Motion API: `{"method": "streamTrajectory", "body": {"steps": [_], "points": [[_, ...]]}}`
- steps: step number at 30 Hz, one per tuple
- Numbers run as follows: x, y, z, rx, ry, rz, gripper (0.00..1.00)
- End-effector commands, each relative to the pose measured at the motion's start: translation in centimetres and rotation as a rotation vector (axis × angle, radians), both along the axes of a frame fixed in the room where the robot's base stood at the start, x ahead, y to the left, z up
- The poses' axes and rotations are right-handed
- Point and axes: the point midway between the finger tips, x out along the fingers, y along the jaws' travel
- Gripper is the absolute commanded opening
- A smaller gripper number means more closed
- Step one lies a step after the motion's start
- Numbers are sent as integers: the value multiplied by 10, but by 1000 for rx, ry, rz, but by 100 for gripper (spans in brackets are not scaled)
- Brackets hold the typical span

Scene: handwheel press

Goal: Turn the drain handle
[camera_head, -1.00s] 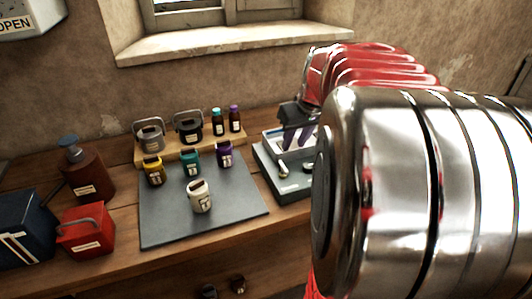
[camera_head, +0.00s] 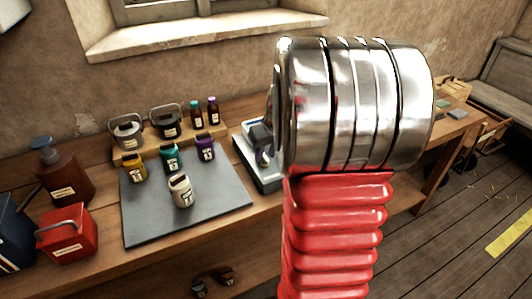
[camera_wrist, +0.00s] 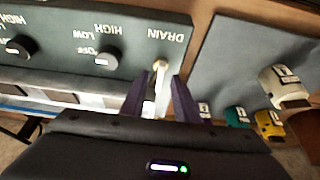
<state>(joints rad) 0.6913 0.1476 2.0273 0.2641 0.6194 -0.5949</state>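The drain handle (camera_wrist: 161,67) is a pale metal lever with a round end. It sits on the front panel of a grey device (camera_wrist: 45,48), below upside-down "DRAIN" lettering in the wrist view. My gripper (camera_wrist: 160,84) is open, with one dark purple finger on each side of the lever. The lever lies between the fingers, and a gap shows on both sides. In the head view the device (camera_head: 270,181) is largely hidden behind my arm, and I cannot clearly make out the handle there.
Two black knobs (camera_wrist: 108,57) (camera_wrist: 19,46) share the panel. A dark mat (camera_head: 220,198) beside the device bears white (camera_head: 181,192), teal (camera_head: 171,157), yellow (camera_head: 135,168) and purple (camera_head: 204,150) labelled pots. A red canister (camera_head: 67,236) stands at the left.

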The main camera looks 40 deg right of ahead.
Motion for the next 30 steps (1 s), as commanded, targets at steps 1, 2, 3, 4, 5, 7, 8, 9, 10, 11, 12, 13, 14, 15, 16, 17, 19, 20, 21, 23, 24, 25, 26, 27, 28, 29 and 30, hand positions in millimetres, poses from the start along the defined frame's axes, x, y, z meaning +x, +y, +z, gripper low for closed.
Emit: {"method": "streamTrajectory", "body": {"steps": [1, 2, 3, 4, 5, 7, 8, 9, 10, 11, 12, 13, 14, 15, 16, 17, 19, 20, 21, 23, 24, 25, 26, 27, 28, 29, 30], "points": [[0, 0, -2, 1, 1, 0, 28], [1, 0, -2, 0, 1, 0, 28], [1, 0, -2, 0, 1, 0, 28], [1, 0, -2, 0, 1, 0, 28], [1, 0, -2, 0, 1, 0, 28], [1, 0, -2, 0, 1, 0, 28], [1, 0, -2, 0, 1, 0, 28], [1, 0, -2, 0, 0, 0, 28], [1, 0, -2, 0, 0, 0, 26], [1, 0, -2, 0, 0, 0, 24], [1, 0, -2, 0, 0, 0, 21], [1, 0, -2, 0, 0, 0, 19], [1, 0, -2, 0, 0, 0, 17], [1, 0, -2, 0, 0, 0, 14], [0, -1, -2, 0, 0, -1, 12], [0, -1, -2, -1, 0, -1, 10], [0, -1, -2, -1, 0, -1, 5], [0, -1, -2, -1, 0, -1, 3], [0, -1, -2, -1, 0, -1, 0], [0, -1, -2, -1, 0, -1, 0], [0, -1, -2, -1, 0, -1, 0], [0, -1, -2, -1, 0, -1, 0], [0, -1, -2, -1, 0, -1, 0], [0, -1, -2, -1, 0, -1, 0], [0, -1, -2, -1, 0, -1, 0], [0, -1, -2, -1, 0, -1, 0], [0, -1, -2, -1, 0, -3, 0]]}}
